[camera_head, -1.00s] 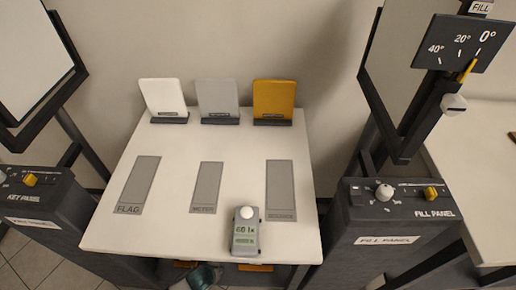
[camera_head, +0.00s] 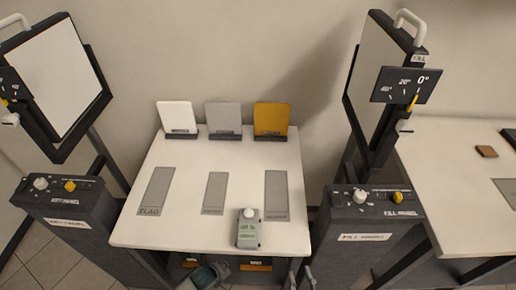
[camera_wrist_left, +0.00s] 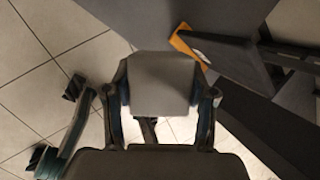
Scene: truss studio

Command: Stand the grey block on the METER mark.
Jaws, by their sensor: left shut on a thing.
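In the left wrist view a plain grey block (camera_wrist_left: 160,85) sits between the fingers of my left gripper (camera_wrist_left: 160,108), which is shut on it, with floor behind. I cannot make out this gripper clearly in the head view. The METER mark (camera_head: 214,192) is the middle grey strip on the white table (camera_head: 180,233), and it is bare. A grey light meter (camera_head: 248,234) with a white dome stands near the table's front edge, right of that mark. My right gripper (camera_head: 301,278) shows at the bottom edge of the head view, its thin fingers apart and empty.
The FLAG mark (camera_head: 156,190) and a third strip (camera_head: 277,195) flank the middle one, both bare. White, grey (camera_head: 224,118) and yellow boards stand along the back. Dark panel consoles (camera_head: 362,222) stand on both sides of the table. A second table (camera_head: 450,190) is at right.

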